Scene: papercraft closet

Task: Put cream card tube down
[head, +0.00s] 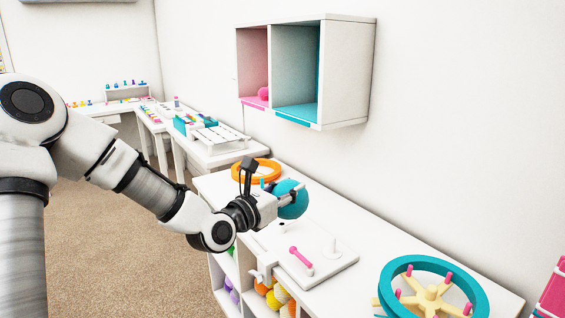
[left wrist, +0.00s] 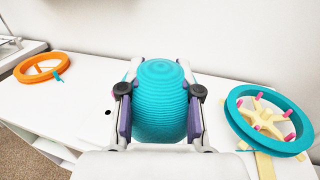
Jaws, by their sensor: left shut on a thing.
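My left gripper (head: 291,197) is shut on a teal, ridged, rounded thing (head: 293,203) that looks like a ball of wound yarn. In the left wrist view, the teal ball (left wrist: 160,100) sits between the two fingers of the left gripper (left wrist: 160,118), one on each side. It is over the white worktop (head: 375,238), towards the back, near the wall; whether it touches the top cannot be told. I cannot make out a cream card tube; if one is inside the teal ball, it is hidden. My right gripper is not in view.
A white board (head: 318,270) with a peg and a pink handle lies on the worktop. An orange ring (head: 240,176) lies beyond the gripper, a teal wheel (head: 394,281) at the right. A wall cabinet (head: 346,72) hangs above. Yarn balls fill shelves below.

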